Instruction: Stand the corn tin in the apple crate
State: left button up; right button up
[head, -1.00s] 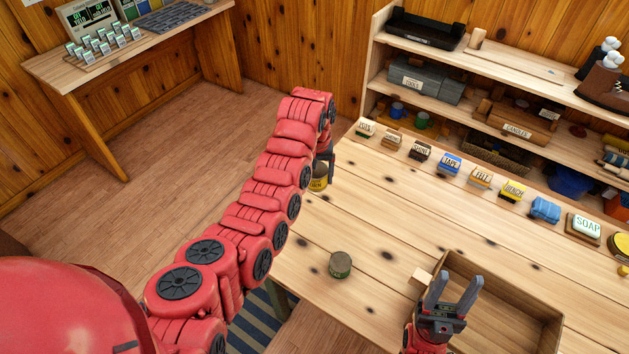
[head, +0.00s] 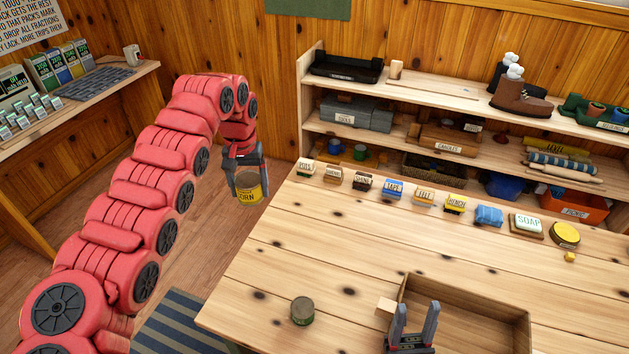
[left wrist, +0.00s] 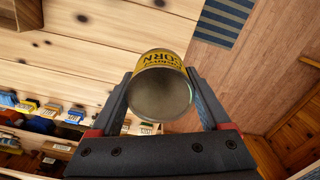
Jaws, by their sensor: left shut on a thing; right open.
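The corn tin (head: 248,188) has a yellow label reading CORN. My left gripper (head: 246,172) is shut on it and holds it in the air, just off the table's left edge. In the left wrist view the corn tin (left wrist: 162,85) sits between the two fingers, its bare metal end facing the camera. The apple crate appears to be the open wooden box (head: 519,315) at the front right of the table; no label shows and its near part is cut off. My right gripper (head: 413,325) is open and empty in front of the box's left side.
A dark green tin (head: 302,311) stands on the table (head: 330,245) left of the box, and a small wood block (head: 385,307) sits at the box's left wall. Labelled blocks and a soap bar (head: 527,224) line the table's back edge. The middle of the table is clear.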

aim_at(489, 332)
jog(key=k+l, duration=0.1)
jog(key=l, duration=0.45)
jog(key=k+l, duration=0.15)
jog(key=l, duration=0.45)
jog(key=k+l, duration=0.1)
jog(key=l, duration=0.45)
jog(key=k+l, duration=0.1)
jog(key=l, duration=0.45)
jog(key=z, duration=0.05)
